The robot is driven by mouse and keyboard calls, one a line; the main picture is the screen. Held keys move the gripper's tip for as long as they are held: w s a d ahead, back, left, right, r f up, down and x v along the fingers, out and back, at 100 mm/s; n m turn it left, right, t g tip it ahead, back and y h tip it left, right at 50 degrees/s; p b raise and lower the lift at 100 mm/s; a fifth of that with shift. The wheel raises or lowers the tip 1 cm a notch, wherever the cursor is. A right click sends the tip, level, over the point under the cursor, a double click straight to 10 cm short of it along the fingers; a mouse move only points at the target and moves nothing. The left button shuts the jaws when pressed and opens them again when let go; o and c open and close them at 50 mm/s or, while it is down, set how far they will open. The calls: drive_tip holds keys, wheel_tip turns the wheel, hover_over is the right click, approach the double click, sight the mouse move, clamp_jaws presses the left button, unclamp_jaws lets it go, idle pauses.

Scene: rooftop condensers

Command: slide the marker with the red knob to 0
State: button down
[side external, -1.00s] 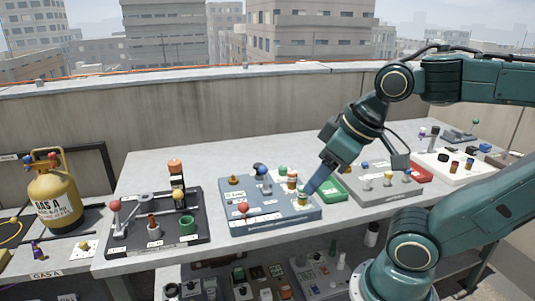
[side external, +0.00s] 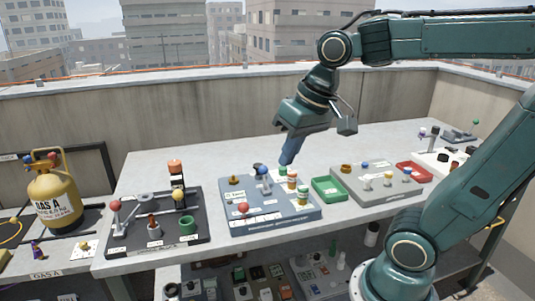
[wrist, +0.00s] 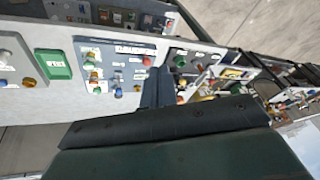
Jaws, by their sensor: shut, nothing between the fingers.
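The red knob (side external: 243,208) stands on the front left part of a blue-grey panel (side external: 228,190), above a pale printed strip (side external: 256,218) whose marks are too small to read. In the wrist view a red knob (wrist: 147,61) shows at the edge of the blue panel (wrist: 120,50), just beyond the fingers. My gripper (side external: 287,162) is shut and empty, pointing down over the back right part of the panel, near a green-capped knob (side external: 282,171). It is apart from the red knob. The shut fingers also show in the wrist view (wrist: 157,80).
Other knobs on the panel include blue (side external: 262,170) and orange-topped (side external: 292,176) ones. A green tray (side external: 328,189) lies to the right, then a grey panel (side external: 350,188) and red tray (side external: 413,171). A dark panel (side external: 140,240) with levers stands left.

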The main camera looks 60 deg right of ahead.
drive_tip(key=w+d+m+g, duration=0.2)
drive_tip(key=w+d+m, duration=0.1)
drive_tip(key=w, duration=0.4)
drive_tip(key=m+g+y, duration=0.2)
drive_tip(key=m, duration=0.4)
hover_over(243, 207)
drive_tip(key=d, duration=0.5)
drive_tip(key=d+x, duration=0.1)
drive_tip(key=x, duration=0.5)
drive_tip(key=w+d+f+m, duration=0.2)
drive_tip(key=d+f+m, duration=0.1)
drive_tip(key=d+f, duration=0.3)
drive_tip(key=shift+w+d+g+y, duration=0.25)
drive_tip(key=shift+d+g+y, duration=0.1)
drive_tip(key=shift+g+y, duration=0.05)
drive_tip(key=x, duration=0.9)
drive_tip(key=shift+a+f, duration=0.1)
drive_tip(key=shift+f, duration=0.15)
drive_tip(key=shift+s+a+f, duration=0.1)
drive_tip(key=shift+a+f, duration=0.05)
drive_tip(key=shift+a, duration=0.3)
drive_tip(key=shift+s+a+f, duration=0.1)
drive_tip(key=shift+a+f, duration=0.1)
drive_tip(key=shift+a, duration=0.25)
drive_tip(key=shift+s+a+f, duration=0.1)
drive_tip(key=shift+a, duration=0.45)
drive_tip(key=shift+s+a+f, duration=0.1)
drive_tip(key=shift+a, duration=0.4)
